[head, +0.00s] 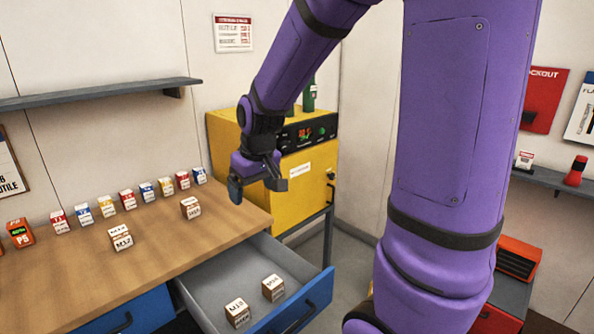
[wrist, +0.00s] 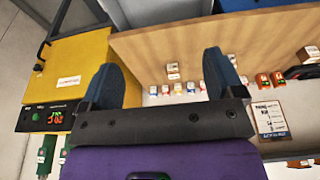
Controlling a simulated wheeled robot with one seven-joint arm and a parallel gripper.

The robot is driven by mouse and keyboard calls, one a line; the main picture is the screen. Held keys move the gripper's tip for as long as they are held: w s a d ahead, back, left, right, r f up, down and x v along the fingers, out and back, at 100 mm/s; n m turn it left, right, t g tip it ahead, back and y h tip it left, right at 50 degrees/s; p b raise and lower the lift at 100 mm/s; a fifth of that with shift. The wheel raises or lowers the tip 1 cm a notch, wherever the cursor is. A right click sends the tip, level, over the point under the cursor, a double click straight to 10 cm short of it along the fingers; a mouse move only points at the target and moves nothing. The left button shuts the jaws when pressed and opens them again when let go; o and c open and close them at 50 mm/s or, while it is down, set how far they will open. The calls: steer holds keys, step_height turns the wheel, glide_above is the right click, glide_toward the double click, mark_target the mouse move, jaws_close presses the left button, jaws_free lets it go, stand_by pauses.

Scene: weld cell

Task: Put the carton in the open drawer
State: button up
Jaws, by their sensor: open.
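Two small brown-and-white cartons stand on the wooden bench top: one marked M12 (head: 121,240) toward the front middle, and one (head: 190,208) nearer the right end. I cannot tell which one the task means. The open drawer (head: 205,286) is pulled out below the bench's right end. Two similar cartons, a left one (head: 238,313) and a right one (head: 273,288), sit inside it. My gripper (head: 257,190) is open and empty, raised beyond the bench's right end, in front of the yellow cabinet. Its spread fingers (wrist: 160,72) also show in the wrist view, with nothing between them.
A row of several small coloured boxes (head: 127,199) lines the back of the bench. An orange device (head: 20,233) stands at the left. The yellow cabinet (head: 300,195) stands beyond the drawer, and a wall shelf (head: 95,95) hangs above. The drawer's back part has bare floor.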

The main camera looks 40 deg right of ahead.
steer(key=s+a+r+t, duration=0.1)
steer(key=s+a+r, duration=0.1)
steer(key=s+r, duration=0.4)
steer(key=s+a+r+t, duration=0.1)
steer(key=s+r, duration=0.5)
steer(key=s, duration=0.7)
steer(key=shift+s+a, duration=0.3)
steer(key=shift+a, duration=0.55)
